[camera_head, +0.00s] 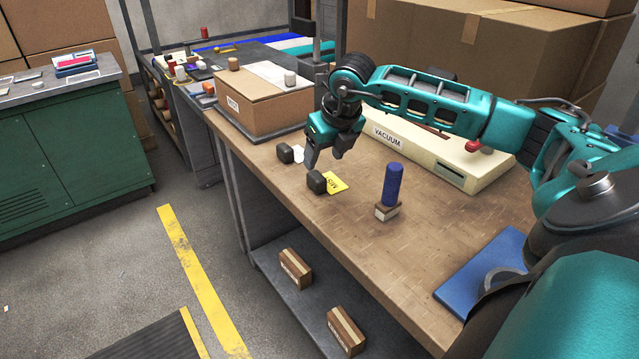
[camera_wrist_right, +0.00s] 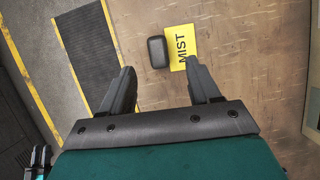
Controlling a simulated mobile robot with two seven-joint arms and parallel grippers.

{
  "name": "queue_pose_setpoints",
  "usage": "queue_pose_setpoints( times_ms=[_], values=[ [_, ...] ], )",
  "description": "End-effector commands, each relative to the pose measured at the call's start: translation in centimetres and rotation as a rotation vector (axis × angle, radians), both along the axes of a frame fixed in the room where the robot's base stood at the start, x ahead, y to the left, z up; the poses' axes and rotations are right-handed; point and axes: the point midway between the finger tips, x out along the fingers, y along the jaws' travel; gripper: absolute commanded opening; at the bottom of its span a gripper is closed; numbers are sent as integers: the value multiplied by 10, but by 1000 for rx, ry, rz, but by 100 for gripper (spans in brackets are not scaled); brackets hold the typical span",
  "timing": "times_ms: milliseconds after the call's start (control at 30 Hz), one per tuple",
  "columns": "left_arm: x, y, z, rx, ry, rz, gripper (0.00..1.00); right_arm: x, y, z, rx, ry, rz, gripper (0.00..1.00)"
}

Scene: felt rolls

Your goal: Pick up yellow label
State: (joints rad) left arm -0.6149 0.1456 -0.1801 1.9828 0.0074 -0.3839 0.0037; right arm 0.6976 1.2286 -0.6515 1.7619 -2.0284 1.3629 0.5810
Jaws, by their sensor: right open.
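The yellow label (camera_head: 336,184) lies flat on the wooden workbench, beside a small dark block (camera_head: 317,182). In the right wrist view the yellow label (camera_wrist_right: 183,47) reads "MIST", and the dark block (camera_wrist_right: 157,51) sits at its left edge. My right gripper (camera_head: 327,160) hangs above the bench, a little behind the label, with its fingers apart. In the right wrist view the open fingers (camera_wrist_right: 168,88) have nothing between them, and the right finger tip overlaps the label's lower edge.
A blue felt roll (camera_head: 393,186) stands on a small box to the right of the label. Another dark block (camera_head: 285,153) with a white label (camera_head: 298,153) lies behind. The cream vacuum unit (camera_head: 440,155) and a cardboard box (camera_head: 266,100) stand farther back. A blue pad (camera_head: 482,270) lies at front right.

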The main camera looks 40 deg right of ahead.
Motion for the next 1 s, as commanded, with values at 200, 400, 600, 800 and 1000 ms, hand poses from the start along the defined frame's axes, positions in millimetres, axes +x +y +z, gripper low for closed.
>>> queue_pose_setpoints(
  times_ms=[200, 400, 600, 800, 1000],
  values=[
    [1, -1, 0, -2, -2, -2, 43, 9, -1, -23, 2, 1, 1, 62],
    [1, -1, 0, -2, -3, -2, 43, 16, -1, -44, 3, 2, 1, 62],
    [1, -1, -1, -3, -1, -2, 43, 27, -1, -69, 4, 0, 2, 62],
    [1, -2, 0, -4, -3, -3, 43, 29, -3, -73, 1, -1, 2, 62],
    [2, -2, 0, -4, -3, -3, 43, 29, -2, -73, 1, 0, 2, 52]
  ],
)
